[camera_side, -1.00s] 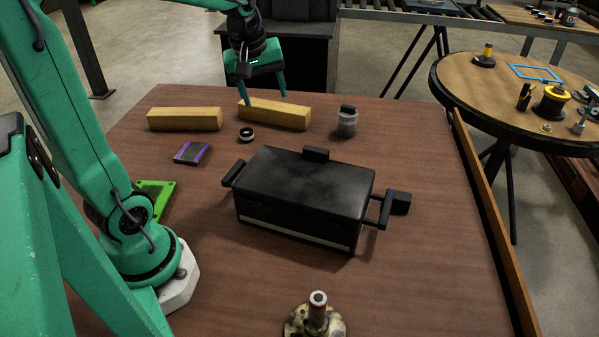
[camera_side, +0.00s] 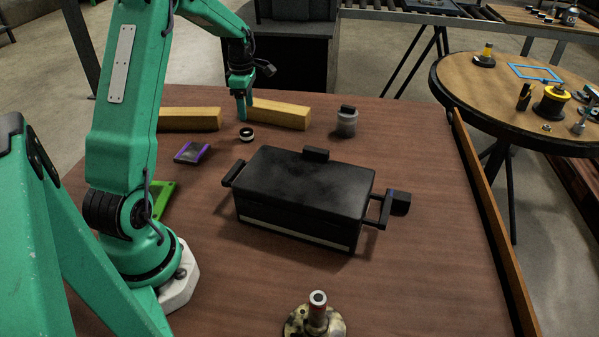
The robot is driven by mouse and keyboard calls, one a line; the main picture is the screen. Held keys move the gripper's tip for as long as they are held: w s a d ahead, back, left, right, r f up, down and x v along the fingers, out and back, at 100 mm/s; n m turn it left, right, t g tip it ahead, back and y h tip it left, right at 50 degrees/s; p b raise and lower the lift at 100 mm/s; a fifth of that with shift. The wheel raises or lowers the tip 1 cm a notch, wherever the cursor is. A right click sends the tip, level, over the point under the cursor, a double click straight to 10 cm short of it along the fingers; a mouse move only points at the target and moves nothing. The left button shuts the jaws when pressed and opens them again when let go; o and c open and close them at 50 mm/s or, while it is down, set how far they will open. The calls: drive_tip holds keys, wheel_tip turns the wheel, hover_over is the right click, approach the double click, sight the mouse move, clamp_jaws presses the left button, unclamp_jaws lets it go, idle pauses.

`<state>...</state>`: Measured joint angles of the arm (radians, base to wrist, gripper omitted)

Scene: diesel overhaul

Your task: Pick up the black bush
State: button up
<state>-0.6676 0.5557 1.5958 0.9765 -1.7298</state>
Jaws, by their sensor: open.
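The black bush (camera_side: 246,135) is a small, short ring with a pale top edge. It lies on the brown table in front of the gap between two yellow blocks. My gripper (camera_side: 243,117) is open and points down, just above or behind the bush in the picture. I see it edge-on, so its fingers overlap. It appears empty and apart from the bush, though the exact distance is hard to tell.
Yellow blocks (camera_side: 190,119) and (camera_side: 283,114) lie close behind the bush. A black lidded box with handles (camera_side: 305,190) stands in front and right. A grey jar (camera_side: 346,123) and a purple-edged black part (camera_side: 192,152) are nearby. Bare table surrounds the bush.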

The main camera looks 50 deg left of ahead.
sight(246, 131)
drive_tip(key=shift+s+a+f+n, duration=0.1)
drive_tip(key=shift+a+f+n, duration=0.4)
drive_tip(key=shift+a+f, duration=0.1)
drive_tip(key=shift+f, duration=3.9)
drive_tip(key=shift+r, duration=0.1)
drive_tip(key=c, duration=1.2)
drive_tip(key=shift+r, duration=0.1)
